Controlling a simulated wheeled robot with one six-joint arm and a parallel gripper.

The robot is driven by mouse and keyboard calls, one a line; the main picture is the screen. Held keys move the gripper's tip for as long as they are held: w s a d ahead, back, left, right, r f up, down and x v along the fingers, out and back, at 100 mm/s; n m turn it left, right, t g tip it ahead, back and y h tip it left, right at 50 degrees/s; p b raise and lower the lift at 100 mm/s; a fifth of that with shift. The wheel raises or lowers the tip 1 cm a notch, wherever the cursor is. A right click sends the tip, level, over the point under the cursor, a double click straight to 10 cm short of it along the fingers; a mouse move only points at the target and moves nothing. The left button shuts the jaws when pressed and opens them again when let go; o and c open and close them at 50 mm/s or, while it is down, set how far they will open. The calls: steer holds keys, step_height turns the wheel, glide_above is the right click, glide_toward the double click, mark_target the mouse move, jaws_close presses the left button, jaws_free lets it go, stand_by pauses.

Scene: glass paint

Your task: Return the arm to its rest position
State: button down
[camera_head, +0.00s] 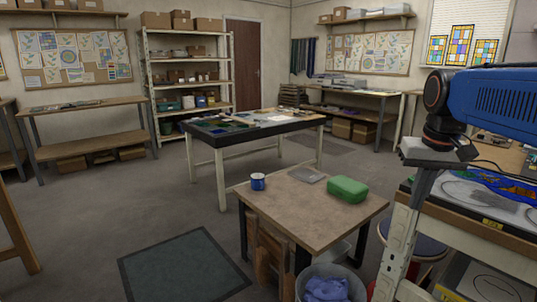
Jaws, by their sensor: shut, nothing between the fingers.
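My blue arm comes in from the right edge, with a dark round joint at its left end. Below that joint, a flat grey body and a narrow bar appear to be my gripper (420,195). It points down in front of the right-hand workbench, looks shut, and nothing shows between its fingers. The fingertips are hard to tell from the pale post behind them.
A low table (285,215) holds a blue mug (258,181), a green case (347,189) and a grey sheet (307,175). A bin (345,290) stands in front. The cluttered workbench (480,225) is at right. Open floor (120,220) lies left.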

steer(key=s+a+f+n+t, duration=0.1)
steer(key=s+a+f, duration=0.2)
steer(key=s+f, duration=0.5)
steer(key=s+a+f+n+t, duration=0.1)
steer(key=s+a+f, duration=0.2)
steer(key=s+f, duration=0.5)
steer(key=shift+s+f+t, duration=0.15)
steer(key=shift+f+t, duration=0.15)
steer(key=shift+f, duration=0.25)
